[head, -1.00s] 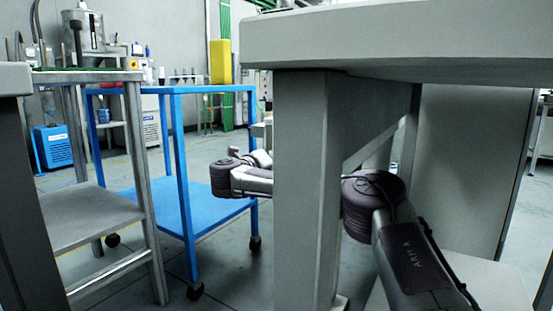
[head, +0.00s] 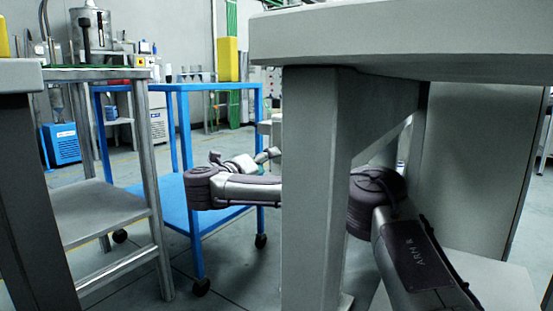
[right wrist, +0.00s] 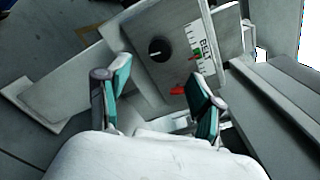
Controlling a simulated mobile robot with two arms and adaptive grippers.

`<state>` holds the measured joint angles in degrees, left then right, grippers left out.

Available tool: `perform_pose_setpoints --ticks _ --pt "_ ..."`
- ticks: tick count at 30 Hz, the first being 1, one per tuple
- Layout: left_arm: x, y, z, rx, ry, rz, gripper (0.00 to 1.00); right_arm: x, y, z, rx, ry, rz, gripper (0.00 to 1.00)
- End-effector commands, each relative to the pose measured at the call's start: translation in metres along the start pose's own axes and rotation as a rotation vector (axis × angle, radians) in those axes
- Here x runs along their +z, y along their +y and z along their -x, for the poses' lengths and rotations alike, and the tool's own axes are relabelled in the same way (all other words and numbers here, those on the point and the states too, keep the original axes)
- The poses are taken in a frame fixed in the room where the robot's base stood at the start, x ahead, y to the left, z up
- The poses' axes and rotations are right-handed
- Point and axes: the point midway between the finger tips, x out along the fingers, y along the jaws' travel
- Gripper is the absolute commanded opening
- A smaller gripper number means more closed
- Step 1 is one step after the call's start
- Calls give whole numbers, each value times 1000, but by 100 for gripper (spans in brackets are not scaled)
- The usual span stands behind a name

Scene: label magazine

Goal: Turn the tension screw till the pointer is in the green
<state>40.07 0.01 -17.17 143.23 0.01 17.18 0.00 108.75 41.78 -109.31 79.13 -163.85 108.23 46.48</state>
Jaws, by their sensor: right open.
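The tension screw looks like a round black knob (right wrist: 158,50) on a grey plate (right wrist: 140,32) in the right wrist view. To its right is a white scale (right wrist: 205,45) with dark marks and a small green patch (right wrist: 195,54). A red pointer (right wrist: 177,90) lies below the green patch, outside it. My right gripper (right wrist: 161,94) is open, its two teal-padded fingers apart with nothing between them. The knob shows beyond the fingertips, apart from them. In the head view the right gripper (head: 267,156) is partly hidden behind a table leg. My left gripper is not in view.
A grey table (head: 420,40) with a thick leg (head: 312,190) stands in front of my right arm. A blue cart (head: 185,150) and a metal stand (head: 105,212) are at the left. Grey ledges (right wrist: 275,100) lie right of the gripper in the wrist view.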

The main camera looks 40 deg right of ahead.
Motion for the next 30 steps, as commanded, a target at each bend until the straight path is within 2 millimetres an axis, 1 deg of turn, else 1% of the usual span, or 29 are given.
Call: perform_pose_setpoints --ticks 1,3,6,9,30 --pt "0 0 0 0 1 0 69 0 1 9 2 -1 1 66" --pt "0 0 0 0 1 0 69 0 0 19 2 -1 0 66" --pt "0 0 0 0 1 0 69 0 0 29 1 0 0 66" --pt "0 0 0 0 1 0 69 0 0 34 0 1 0 66" --pt "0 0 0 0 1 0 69 0 0 34 0 1 0 66"
